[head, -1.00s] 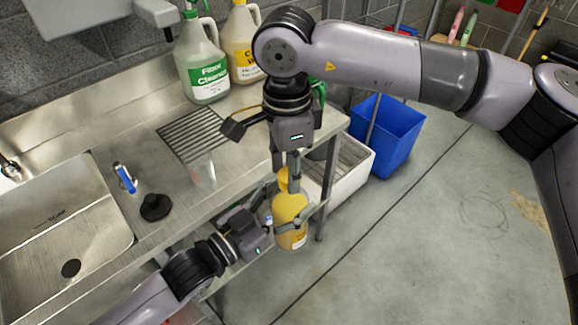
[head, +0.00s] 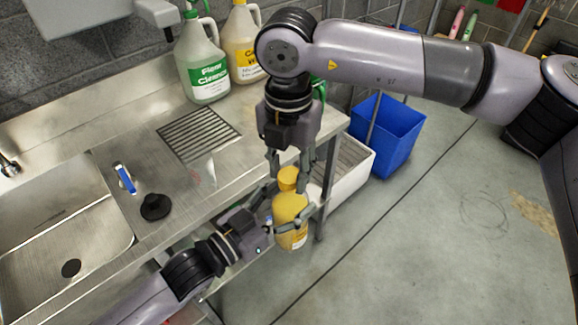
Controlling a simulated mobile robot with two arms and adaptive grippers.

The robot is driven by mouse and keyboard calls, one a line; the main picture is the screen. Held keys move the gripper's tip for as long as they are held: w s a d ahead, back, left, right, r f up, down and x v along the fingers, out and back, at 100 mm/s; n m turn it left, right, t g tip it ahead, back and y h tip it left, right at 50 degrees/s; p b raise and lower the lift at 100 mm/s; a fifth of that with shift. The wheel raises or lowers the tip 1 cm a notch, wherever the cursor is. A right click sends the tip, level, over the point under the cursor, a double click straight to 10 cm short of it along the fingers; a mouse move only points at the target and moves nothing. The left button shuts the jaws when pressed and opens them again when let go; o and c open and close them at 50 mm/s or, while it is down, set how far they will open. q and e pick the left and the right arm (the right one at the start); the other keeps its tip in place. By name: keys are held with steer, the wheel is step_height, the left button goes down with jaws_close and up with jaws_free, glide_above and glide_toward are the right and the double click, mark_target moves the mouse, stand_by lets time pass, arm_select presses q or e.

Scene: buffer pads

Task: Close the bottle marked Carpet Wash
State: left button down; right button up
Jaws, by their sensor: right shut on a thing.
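A yellow bottle (head: 289,211) is held out in front of the counter's edge. I cannot read its label at this angle. My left gripper (head: 288,222) is shut around the bottle's body from the left. My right gripper (head: 287,171) points down from above and is shut on the cap. I cannot tell whether the cap is fully seated.
A Floor Cleaner jug (head: 203,68) and a yellow-labelled jug (head: 243,45) stand at the back of the steel counter (head: 243,128). A sink, black stopper (head: 155,206) and blue-handled brush (head: 124,178) lie left. A blue bin (head: 388,135) and white tub (head: 347,172) stand right.

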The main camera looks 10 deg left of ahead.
steer(key=m, duration=0.7)
steer(key=shift+w, duration=0.1)
steer(key=m, duration=0.5)
steer(key=shift+m, duration=0.3)
steer(key=o, duration=0.7)
steer(key=shift+r, duration=2.3)
steer(key=shift+c, duration=0.5)
